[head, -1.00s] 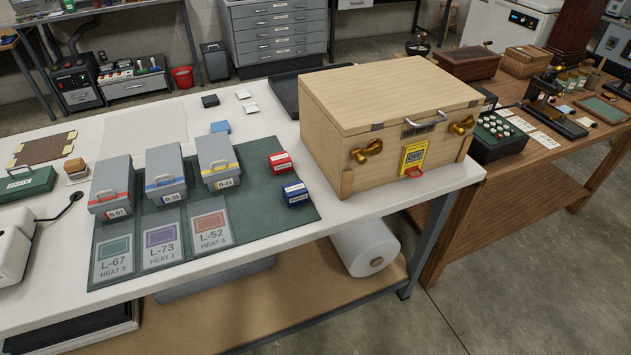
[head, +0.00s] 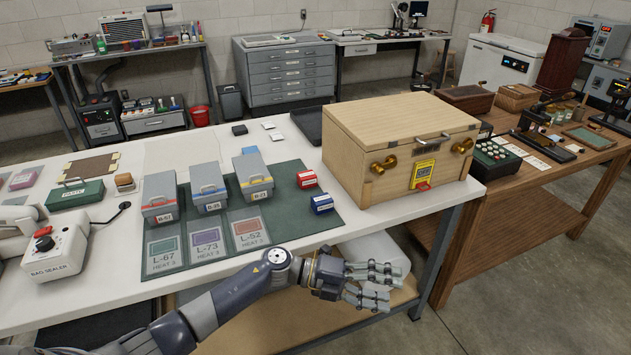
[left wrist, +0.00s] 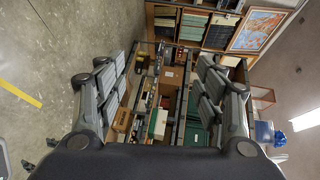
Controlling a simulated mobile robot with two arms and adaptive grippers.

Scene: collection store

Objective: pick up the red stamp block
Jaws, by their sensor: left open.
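The red stamp block (head: 306,179) is a small red block with a white label. It sits on the green mat (head: 285,232) on the white bench, left of the wooden box. A blue block (head: 322,204) of the same kind sits just in front of it. My left gripper (head: 385,285) is open and empty, in front of the bench's front edge and below its top, to the right and nearer than the red block. In the left wrist view its spread fingers (left wrist: 160,95) have nothing between them; shelves show far beyond. My right gripper is not in view.
The wooden box (head: 400,140) with brass knobs stands right of the blocks. Several grey lidded boxes (head: 208,189) and labelled cards (head: 207,241) lie on the mat's left. A bag sealer (head: 55,255) stands at the bench's left. A brown table (head: 520,195) adjoins on the right.

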